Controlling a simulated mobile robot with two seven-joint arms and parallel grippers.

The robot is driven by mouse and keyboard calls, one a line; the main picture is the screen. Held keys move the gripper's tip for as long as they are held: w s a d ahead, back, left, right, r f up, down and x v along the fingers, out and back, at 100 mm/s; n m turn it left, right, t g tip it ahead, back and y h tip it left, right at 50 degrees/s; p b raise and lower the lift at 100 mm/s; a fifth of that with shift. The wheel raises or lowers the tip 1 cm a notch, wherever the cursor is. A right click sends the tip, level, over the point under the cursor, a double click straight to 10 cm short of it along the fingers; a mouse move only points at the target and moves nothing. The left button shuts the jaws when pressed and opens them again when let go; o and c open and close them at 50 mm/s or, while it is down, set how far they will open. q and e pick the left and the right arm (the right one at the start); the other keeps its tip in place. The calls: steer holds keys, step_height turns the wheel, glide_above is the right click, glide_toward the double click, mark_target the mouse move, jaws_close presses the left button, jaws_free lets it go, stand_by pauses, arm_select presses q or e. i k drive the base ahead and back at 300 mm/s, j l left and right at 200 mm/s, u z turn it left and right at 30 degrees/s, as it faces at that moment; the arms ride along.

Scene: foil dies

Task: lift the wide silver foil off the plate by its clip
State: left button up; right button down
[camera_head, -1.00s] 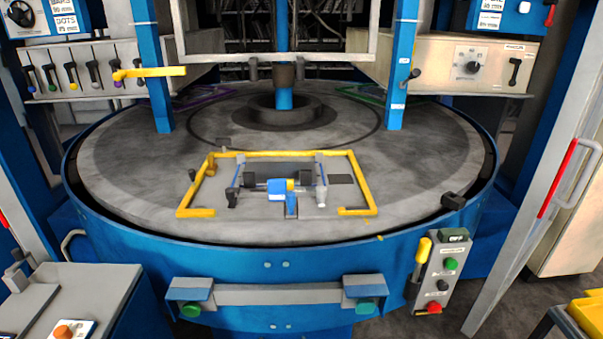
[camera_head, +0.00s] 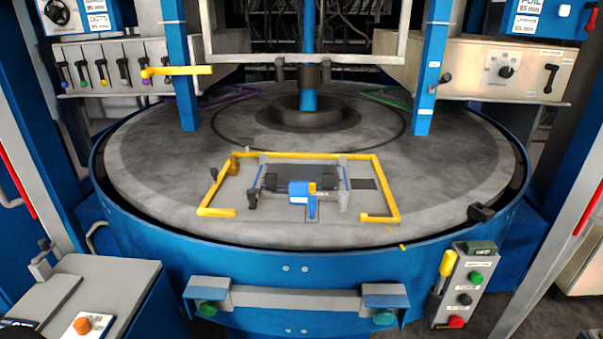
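The round grey plate (camera_head: 160,170) fills the middle of the head view. A yellow open frame (camera_head: 310,156) lies on its near part. Inside the frame is a small fixture with a dark grey panel (camera_head: 305,177). Grey posts with blue strips flank the panel. I cannot pick out a wide silver foil for certain; its surface does not stand out from the grey plate. Neither of my grippers is in view.
A blue rim (camera_head: 300,248) surrounds the plate. A grey handle bar (camera_head: 298,297) with green buttons is at the front. A control box (camera_head: 465,288) stands at right front, a grey cabinet (camera_head: 95,285) at left front. Blue posts (camera_head: 432,70) rise behind. Most of the plate is clear.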

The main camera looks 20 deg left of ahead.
mark_target(325, 176)
steer(key=i+u, duration=0.3)
steer(key=i, duration=0.2)
steer(key=i+u, duration=0.3)
steer(key=i, duration=0.25)
